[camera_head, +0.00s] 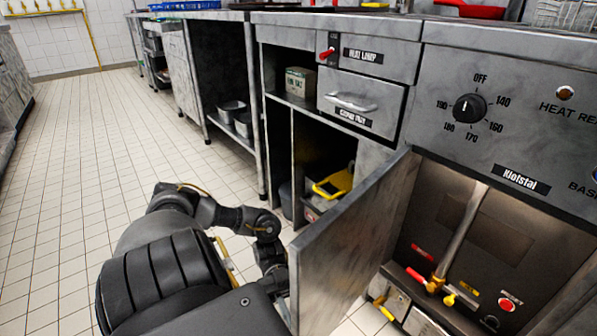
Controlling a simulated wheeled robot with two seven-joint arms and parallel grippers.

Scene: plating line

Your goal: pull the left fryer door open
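The left fryer door (352,238) is a grey metal panel in the head view. It stands swung well out from the fryer front, and the left part of the cabinet opening (470,232) shows behind it. My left arm (215,215) comes in from the lower left, and its wrist end (272,262) is beside the door's near edge. The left gripper's fingers are hidden, so I cannot see whether they touch the door. My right gripper is not in view.
The fryer front (500,120) carries a black dial (469,108). A drain pipe (462,232) and red and yellow handles show inside the cabinet. To the left are a drawer (358,103), shelves and a yellow-handled container (333,183). The tiled floor (75,180) at left is open.

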